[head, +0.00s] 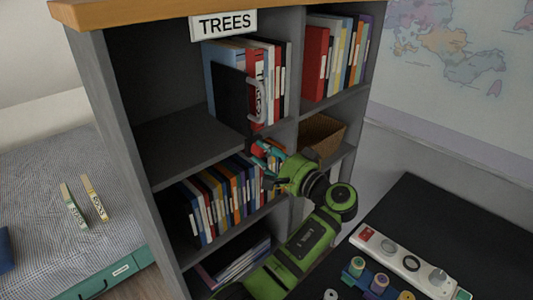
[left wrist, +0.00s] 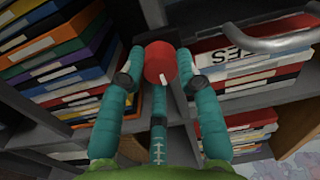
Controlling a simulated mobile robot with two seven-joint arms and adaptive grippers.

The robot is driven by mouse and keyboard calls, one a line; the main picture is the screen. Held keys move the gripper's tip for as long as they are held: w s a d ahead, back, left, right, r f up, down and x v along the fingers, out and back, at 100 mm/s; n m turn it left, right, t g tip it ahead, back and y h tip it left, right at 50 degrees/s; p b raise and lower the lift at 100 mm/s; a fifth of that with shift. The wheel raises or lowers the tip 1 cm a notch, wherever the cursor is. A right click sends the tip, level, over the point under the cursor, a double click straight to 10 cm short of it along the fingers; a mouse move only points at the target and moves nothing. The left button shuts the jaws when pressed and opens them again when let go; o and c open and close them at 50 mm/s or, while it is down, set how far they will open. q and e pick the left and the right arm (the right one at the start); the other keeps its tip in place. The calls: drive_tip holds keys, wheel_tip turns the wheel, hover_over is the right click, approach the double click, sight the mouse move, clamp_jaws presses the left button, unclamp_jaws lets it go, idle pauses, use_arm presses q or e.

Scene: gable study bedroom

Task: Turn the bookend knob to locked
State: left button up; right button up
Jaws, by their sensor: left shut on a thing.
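The bookend is a black upright plate (head: 231,100) with a grey handle (head: 258,100) beside the books on the upper shelf. The handle also shows in the left wrist view (left wrist: 272,44). A red round knob (left wrist: 160,62) with a short white mark is at the shelf edge below the bookend. Part of it shows in the head view (head: 257,146). My left gripper (head: 265,155) has its teal fingers on either side of the knob, shut on it. The mark points toward the lower right in the left wrist view; any lock label cannot be read. My right gripper is out of view.
The grey bookcase (head: 120,130) carries a TREES sign (head: 223,24) and several rows of books. A wicker basket (head: 318,137) sits right of my gripper. A dark desk (head: 430,215) holds a white panel with dials (head: 405,262). A bed (head: 40,185) is at left.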

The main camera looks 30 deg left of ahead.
use_arm(q)
drive_tip(key=shift+w+r, duration=0.1)
drive_tip(key=shift+r, duration=0.25)
drive_tip(key=o, duration=1)
drive_tip(key=shift+o, duration=0.7)
drive_tip(key=shift+f, duration=0.2)
drive_tip(key=v, duration=0.7)
drive_tip(key=shift+d, duration=0.25)
